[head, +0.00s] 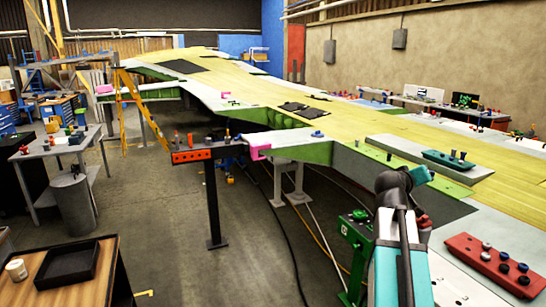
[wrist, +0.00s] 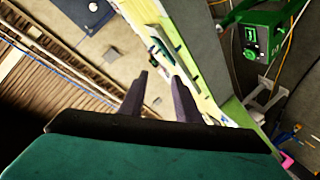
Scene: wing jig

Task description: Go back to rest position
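My arm, teal and black, rises at the lower right of the head view. My gripper (head: 420,177) is at its top end, in front of the wing's near edge. In the wrist view the two dark fingers of my gripper (wrist: 158,95) stand apart, with nothing between them. The long yellow and green wing (head: 350,125) stretches from the back left to the right side. The wrist view shows the wing (wrist: 190,70) tilted, beyond the fingers.
A red tray (head: 495,262) with several knobs and a teal tray (head: 450,160) lie on the wing's right part. A green machine (head: 357,235) stands by my arm. A black bin (head: 67,265) and a white cup (head: 16,269) sit on a wooden table (head: 105,262).

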